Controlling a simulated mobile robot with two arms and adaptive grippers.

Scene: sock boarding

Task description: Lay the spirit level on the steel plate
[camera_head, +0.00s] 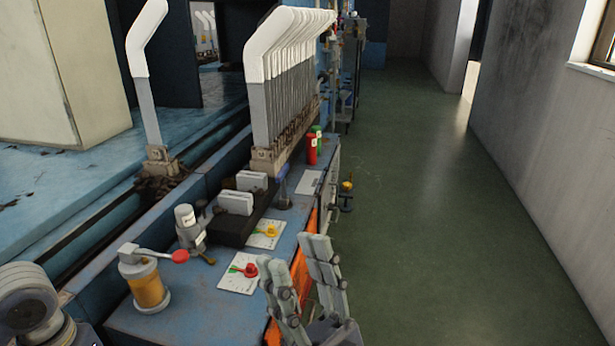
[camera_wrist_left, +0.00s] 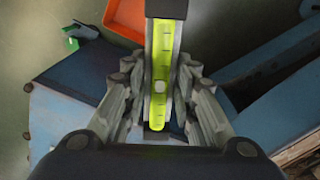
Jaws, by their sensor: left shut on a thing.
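The spirit level (camera_wrist_left: 161,60), a dark-ended bar with a long yellow-green vial, is in the left wrist view. My left gripper (camera_wrist_left: 158,80) is shut on it, with fingers on both sides. Neither the level nor the left gripper's fingers show in the head view. A flat light-grey plate (camera_head: 309,182), which looks like the steel plate, lies on the blue bench at its right edge, beyond the dials. My right gripper (camera_head: 294,251) is open and empty in front of the bench's right edge.
The blue bench (camera_head: 205,312) carries an amber jar (camera_head: 147,287), a grey cylinder (camera_head: 188,228), white cards with dials (camera_head: 241,272), and a dark holder (camera_head: 228,228). Red and green bottles (camera_head: 312,150) stand beyond the plate. Open green floor (camera_head: 420,220) lies to the right.

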